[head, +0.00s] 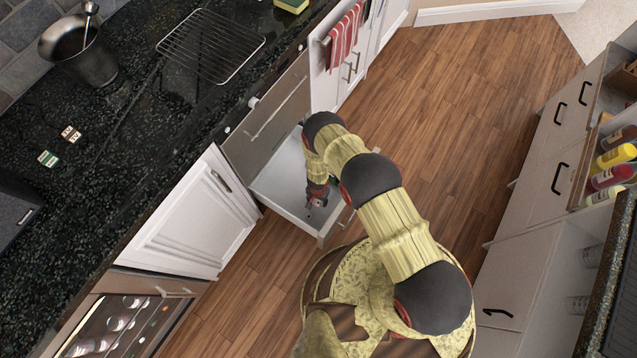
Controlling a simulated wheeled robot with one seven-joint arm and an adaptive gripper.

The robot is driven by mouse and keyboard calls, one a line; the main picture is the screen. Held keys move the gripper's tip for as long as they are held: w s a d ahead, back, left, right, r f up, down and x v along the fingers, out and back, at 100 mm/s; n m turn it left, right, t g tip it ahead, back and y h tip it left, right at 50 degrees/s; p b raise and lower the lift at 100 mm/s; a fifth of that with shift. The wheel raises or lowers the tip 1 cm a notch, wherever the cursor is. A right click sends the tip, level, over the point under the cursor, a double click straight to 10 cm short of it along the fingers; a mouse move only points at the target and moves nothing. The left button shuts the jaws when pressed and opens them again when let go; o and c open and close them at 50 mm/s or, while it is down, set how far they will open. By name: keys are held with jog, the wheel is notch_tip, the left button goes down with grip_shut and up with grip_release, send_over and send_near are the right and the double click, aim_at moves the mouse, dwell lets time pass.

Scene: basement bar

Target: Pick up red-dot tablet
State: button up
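My gripper (317,199) is lowered into an open white drawer (276,184) under the counter. Its fingers are small in the picture and partly hidden by my wrist, so I cannot tell whether they are open or shut. A small bit of red and white shows at the fingertips, but I cannot tell whether it is the red-dot tablet or part of the gripper. No red-dot tablet can be made out clearly. The rest of the visible drawer floor looks bare, and my arm covers its right side.
The dark counter holds two small tiles, one green and white (47,158) and one brown and white (70,134), a metal bucket (80,55) and a wire rack (210,46). A striped towel (344,38) hangs nearby. Wooden floor (470,100) is clear right of my arm.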

aim_at(318, 204)
notch_tip(318, 204, down, 3)
jog(key=shift+f+b, duration=0.15)
jog(key=shift+b, duration=0.5)
jog(key=shift+c, duration=1)
jog(key=c, duration=0.7)
